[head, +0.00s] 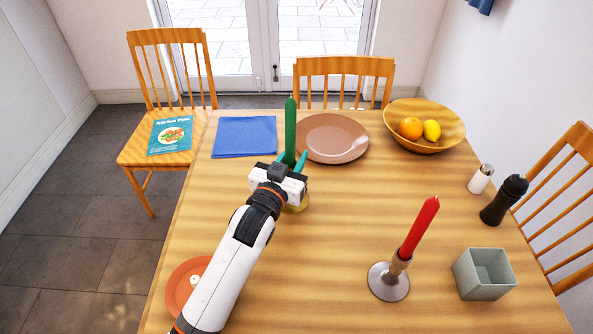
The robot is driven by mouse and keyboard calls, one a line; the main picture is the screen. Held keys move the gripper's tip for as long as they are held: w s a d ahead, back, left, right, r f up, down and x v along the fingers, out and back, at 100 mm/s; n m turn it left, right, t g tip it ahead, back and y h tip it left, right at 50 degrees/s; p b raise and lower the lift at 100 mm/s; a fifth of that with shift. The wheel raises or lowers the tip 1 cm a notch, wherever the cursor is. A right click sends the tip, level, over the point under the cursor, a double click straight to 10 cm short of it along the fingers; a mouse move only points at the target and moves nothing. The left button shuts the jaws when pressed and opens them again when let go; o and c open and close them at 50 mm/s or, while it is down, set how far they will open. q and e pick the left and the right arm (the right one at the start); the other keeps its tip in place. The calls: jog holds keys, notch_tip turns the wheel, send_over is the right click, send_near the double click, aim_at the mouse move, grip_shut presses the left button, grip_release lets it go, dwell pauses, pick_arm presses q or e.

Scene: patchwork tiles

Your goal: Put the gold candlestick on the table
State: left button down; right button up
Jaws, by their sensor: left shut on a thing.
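My left gripper (292,162) reaches in from the lower left over the wooden table (340,230). It is shut on the gold candlestick (298,206), which carries an upright green candle (291,125). Only a small gold part of the candlestick shows, below and to the right of the gripper; the gripper hides the rest. I cannot tell whether its foot touches the tabletop. My right gripper is not in view.
A silver candlestick (389,283) with a red candle stands front right, beside a grey box (484,281). A pepper mill (502,203), white shaker (481,179), fruit bowl (440,115), pink plate (325,150) and blue cloth (245,137) surround the clear table middle.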

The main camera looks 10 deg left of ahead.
pick_arm(q)
notch_tip(320, 180, down, 4)
jog(key=shift+r, duration=0.2)
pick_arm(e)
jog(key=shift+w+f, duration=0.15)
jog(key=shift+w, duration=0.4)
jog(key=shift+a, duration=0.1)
pick_arm(q)
jog(key=shift+f, duration=0.15)
jog(key=c, duration=1.1)
grip_release()
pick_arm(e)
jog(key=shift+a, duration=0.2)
pick_arm(q)
jog(key=shift+o, duration=0.2)
